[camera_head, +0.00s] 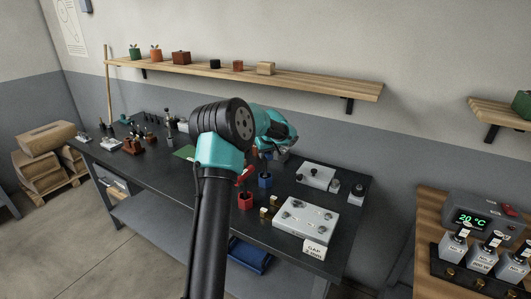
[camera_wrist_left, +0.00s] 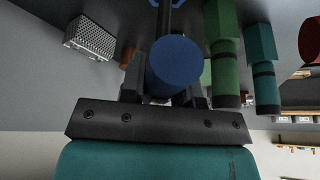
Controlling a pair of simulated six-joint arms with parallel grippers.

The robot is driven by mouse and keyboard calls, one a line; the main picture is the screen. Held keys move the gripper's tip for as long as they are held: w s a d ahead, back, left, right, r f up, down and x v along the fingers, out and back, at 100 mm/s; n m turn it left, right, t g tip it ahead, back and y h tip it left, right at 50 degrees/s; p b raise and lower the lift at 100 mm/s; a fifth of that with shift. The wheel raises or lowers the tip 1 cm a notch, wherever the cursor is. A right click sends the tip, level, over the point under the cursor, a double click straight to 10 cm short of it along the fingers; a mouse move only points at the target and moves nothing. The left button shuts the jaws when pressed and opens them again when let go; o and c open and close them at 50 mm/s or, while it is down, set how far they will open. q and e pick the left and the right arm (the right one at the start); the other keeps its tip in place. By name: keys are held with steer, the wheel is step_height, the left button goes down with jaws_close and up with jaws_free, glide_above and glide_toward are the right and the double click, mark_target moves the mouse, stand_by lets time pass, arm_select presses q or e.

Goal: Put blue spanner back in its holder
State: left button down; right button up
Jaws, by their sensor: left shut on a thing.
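In the left wrist view, my left gripper (camera_wrist_left: 166,90) is shut on a blue, round-ended piece (camera_wrist_left: 176,60), which I take to be the blue spanner. A dark shaft runs from it toward the top edge. In the head view, my left gripper (camera_head: 268,153) is over the bench, partly hidden behind my own arm, and the spanner cannot be made out there. A blue block (camera_head: 265,180), possibly the holder, stands on the bench just below the gripper. A red block (camera_head: 246,201) stands in front of it.
Green (camera_wrist_left: 224,65) and teal (camera_wrist_left: 262,75) handles are close right of the gripper in the wrist view. A white plate (camera_head: 306,218) and small brass blocks sit on the bench (camera_head: 180,195) to the right. A wooden shelf (camera_head: 330,86) runs along the wall behind.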

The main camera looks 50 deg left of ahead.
arm_select(q)
steer(key=shift+f, duration=1.1)
steer(key=c, duration=0.8)
jaws_free()
steer(key=v, duration=1.7)
steer(key=shift+d+r, duration=0.1)
steer(key=shift+r, duration=0.05)
